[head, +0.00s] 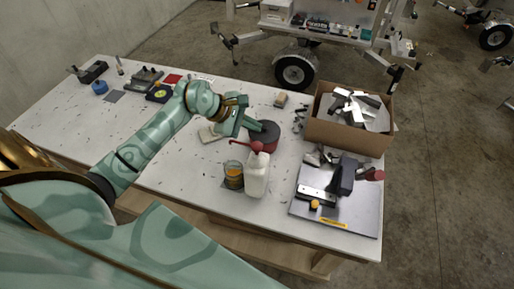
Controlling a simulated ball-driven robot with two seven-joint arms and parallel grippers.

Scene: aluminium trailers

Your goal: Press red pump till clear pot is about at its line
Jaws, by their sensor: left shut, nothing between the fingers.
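The red pump (256,146) sits on top of a white bottle (257,178) that stands upright near the table's front edge. Its red spout points left. The clear pot (233,180) stands just left of the bottle and holds something amber. Its line and exact level are too small to tell. My left gripper (258,127) is shut and empty, a little behind and above the pump head in the picture. Whether it touches the pump cannot be told. My right gripper is not in view.
Small tools lie at the far left. The table's front left is fairly clear.

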